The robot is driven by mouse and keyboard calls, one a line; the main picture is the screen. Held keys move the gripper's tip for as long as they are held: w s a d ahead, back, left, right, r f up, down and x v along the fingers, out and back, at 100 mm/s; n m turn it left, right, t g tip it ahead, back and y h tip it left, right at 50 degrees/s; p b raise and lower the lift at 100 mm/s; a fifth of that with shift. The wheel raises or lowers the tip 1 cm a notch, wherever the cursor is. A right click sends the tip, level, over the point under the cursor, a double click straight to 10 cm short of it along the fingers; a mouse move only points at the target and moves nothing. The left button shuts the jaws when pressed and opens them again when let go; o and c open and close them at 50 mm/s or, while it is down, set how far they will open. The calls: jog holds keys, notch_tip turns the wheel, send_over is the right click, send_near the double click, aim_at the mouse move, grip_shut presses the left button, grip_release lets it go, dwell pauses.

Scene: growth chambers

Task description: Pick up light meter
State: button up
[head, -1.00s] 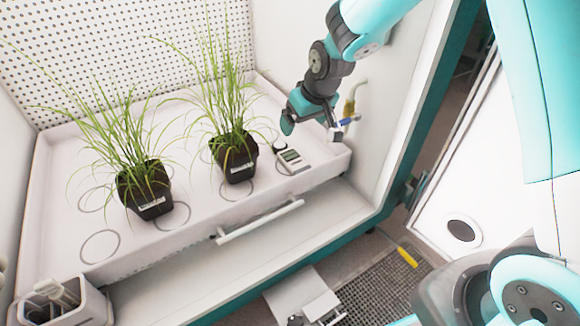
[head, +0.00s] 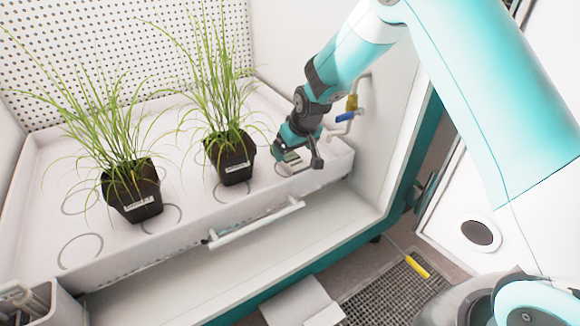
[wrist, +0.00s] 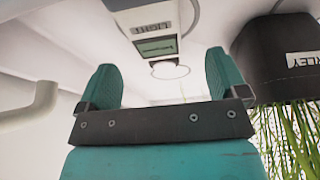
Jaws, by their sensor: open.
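The light meter (head: 293,163) lies on the white tray at its right end, partly hidden by my gripper in the head view. In the wrist view the light meter (wrist: 155,42) shows a label reading "LIGHT", a greenish display and a round pale sensor. My gripper (head: 297,158) is low over the meter. In the wrist view my gripper (wrist: 160,78) is open, its two teal fingers apart, with the meter's sensor end showing between and beyond them. Nothing is held. Whether a finger touches the meter cannot be told.
A black pot (head: 236,160) with grass stands left of the meter; its pot (wrist: 275,55) is close to a finger in the wrist view. Another potted grass (head: 132,192) is farther left. A pipe with a blue-handled valve (head: 346,117) is on the right wall. The tray's (head: 190,228) front left is clear.

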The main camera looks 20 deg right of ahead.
aim_at(291, 158)
jog(key=b+x, duration=0.4)
jog(key=x, duration=0.1)
jog(key=shift+w+d+f, duration=0.1)
jog(key=shift+d, duration=0.1)
dwell(0.3)
jog(key=c, duration=1.2)
